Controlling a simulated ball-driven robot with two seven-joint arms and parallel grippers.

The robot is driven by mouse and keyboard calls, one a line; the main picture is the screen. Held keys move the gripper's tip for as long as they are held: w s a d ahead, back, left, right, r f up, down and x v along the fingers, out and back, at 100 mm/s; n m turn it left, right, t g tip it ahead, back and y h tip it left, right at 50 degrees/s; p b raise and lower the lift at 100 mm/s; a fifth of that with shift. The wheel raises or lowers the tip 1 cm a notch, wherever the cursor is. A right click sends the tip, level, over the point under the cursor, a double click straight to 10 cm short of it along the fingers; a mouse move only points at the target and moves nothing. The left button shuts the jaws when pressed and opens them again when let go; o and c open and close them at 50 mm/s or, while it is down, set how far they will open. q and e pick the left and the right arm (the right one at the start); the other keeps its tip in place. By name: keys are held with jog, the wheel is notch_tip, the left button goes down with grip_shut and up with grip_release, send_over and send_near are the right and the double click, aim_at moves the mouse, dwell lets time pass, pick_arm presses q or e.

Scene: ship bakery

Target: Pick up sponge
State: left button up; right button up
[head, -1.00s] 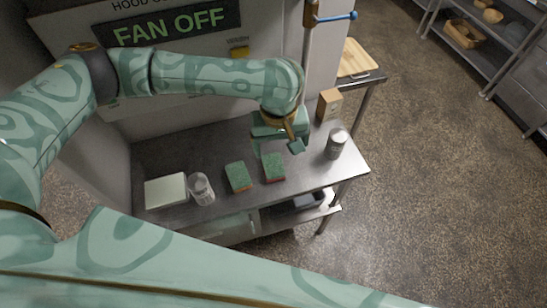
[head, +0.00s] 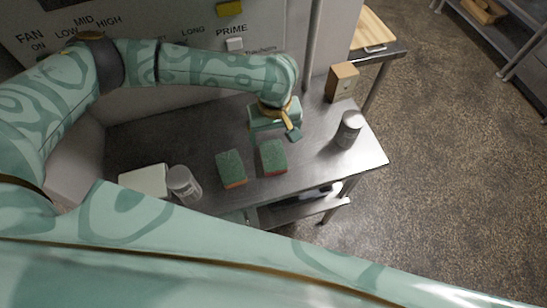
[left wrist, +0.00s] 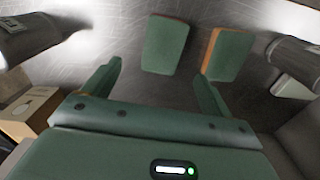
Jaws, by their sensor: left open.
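Two green sponges with orange-red undersides lie side by side on the steel table (head: 330,172). The right sponge (head: 273,157) and the left sponge (head: 231,168) are a small gap apart. My left gripper (head: 274,136) is open and empty, just behind the right sponge and apart from it. In the left wrist view, the open fingers (left wrist: 159,74) point toward that sponge (left wrist: 165,44), which lies beyond the tips and roughly between them. The other sponge (left wrist: 229,55) is beyond the right finger. My right gripper is not in view.
A grey can (head: 349,129) and a cardboard box (head: 341,82) stand at the table's right. A clear-looking container (head: 184,184) and a white block (head: 145,180) are at the left. A control panel wall (head: 190,25) rises behind. The front right of the table is bare.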

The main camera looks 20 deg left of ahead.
aim_at(273, 154)
pick_arm(q)
notch_tip(273, 154, down, 4)
jog(key=shift+w+r+b, duration=0.1)
jog(key=shift+w+b, duration=0.05)
jog(key=shift+b, duration=0.25)
jog(key=f, duration=0.1)
jog(key=f+b, duration=0.1)
jog(key=f, duration=0.1)
jog(key=s+f+b, duration=0.1)
jog(key=f, duration=0.1)
jog(key=shift+f, duration=0.25)
jog(key=shift+r, duration=0.15)
jog(key=shift+c, duration=0.7)
jog(key=c, duration=0.9)
